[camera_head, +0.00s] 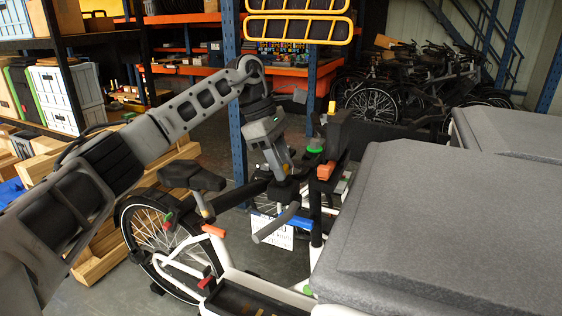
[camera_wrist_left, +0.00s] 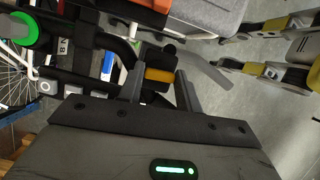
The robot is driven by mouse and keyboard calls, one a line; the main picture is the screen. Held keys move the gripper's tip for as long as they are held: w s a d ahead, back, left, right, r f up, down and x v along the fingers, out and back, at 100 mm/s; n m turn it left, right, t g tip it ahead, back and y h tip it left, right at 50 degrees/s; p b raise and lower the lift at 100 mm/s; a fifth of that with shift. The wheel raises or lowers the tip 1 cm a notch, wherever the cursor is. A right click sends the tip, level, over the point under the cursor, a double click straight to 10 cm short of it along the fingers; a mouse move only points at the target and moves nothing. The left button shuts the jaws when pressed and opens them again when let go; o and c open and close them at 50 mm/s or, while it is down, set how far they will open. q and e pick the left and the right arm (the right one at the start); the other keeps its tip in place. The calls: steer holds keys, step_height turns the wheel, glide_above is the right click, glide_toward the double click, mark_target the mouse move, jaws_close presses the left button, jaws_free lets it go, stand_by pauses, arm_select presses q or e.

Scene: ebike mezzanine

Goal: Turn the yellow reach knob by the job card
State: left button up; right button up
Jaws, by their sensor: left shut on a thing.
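The yellow reach knob (camera_wrist_left: 160,75) shows in the left wrist view as a yellow band on a black part of the handlebar controls. My left gripper (camera_wrist_left: 159,84) is shut on it, one finger on each side. In the head view my left gripper (camera_head: 284,178) comes down from above onto the bike's handlebar, and the knob is hidden there. A white job card (camera_head: 272,232) with dark print hangs below the handlebar, close to the gripper. My right gripper is in neither view.
A grey handlebar grip (camera_head: 277,225) sticks out in front of the card. The bike's white frame (camera_head: 210,262) and black saddle (camera_head: 190,177) lie to the left. Shelving and a blue post (camera_head: 235,120) stand behind.

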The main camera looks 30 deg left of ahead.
arm_select(q)
steer(key=shift+w+r+m, duration=0.1)
steer(key=shift+m, duration=0.6)
steer(key=o, duration=1)
steer(key=shift+w+v, duration=0.2)
steer(key=shift+v, duration=7.75)
